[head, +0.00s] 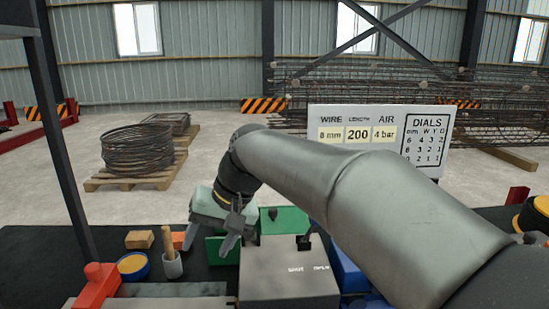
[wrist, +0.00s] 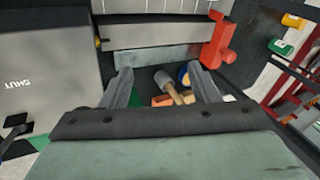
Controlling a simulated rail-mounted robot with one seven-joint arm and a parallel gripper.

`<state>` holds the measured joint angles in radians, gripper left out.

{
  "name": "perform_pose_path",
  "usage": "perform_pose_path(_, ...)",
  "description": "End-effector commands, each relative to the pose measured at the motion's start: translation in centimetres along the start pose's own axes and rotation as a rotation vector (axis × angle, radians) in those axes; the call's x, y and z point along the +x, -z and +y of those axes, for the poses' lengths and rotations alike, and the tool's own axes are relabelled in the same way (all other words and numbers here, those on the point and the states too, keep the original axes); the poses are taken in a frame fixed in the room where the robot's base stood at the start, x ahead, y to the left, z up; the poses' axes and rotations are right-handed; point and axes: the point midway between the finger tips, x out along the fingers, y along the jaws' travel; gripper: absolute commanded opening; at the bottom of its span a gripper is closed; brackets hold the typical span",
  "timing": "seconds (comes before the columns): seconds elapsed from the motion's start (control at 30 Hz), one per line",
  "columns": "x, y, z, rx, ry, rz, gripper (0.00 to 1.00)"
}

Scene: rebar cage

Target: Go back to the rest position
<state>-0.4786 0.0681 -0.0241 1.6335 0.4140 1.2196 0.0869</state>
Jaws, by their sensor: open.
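My gripper (head: 236,236) hangs fingers-down at the left end of my arm, above the dark bench and in front of a green box (head: 284,221). Its two grey fingers stand apart in the wrist view (wrist: 162,84), with nothing held between them. Beyond the fingers in that view lie a grey cup with a wooden handle (wrist: 165,82), a blue-rimmed tin (wrist: 184,76) and an orange block (wrist: 161,101). My forearm hides part of the bench's right side in the head view.
A grey box (head: 290,275) stands just right of my gripper; its lettering reads SHUT in the wrist view (wrist: 50,75). A red clamp-like part (head: 97,286) stands at front left. A sign board (head: 372,134) rises behind my arm. Coiled wire (head: 138,150) sits on a pallet beyond.

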Motion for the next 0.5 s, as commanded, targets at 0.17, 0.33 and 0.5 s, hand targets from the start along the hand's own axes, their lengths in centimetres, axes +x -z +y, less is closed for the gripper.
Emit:
perform_pose_path(0.17,-1.5,-5.0,8.2,0.119,-0.100,0.010,0.55)
perform_pose_path(0.33,-1.8,-12.4,16.7,0.190,-0.263,0.001,0.55)
perform_pose_path(0.5,-1.2,-20.2,22.3,0.229,-0.386,-0.032,0.55)
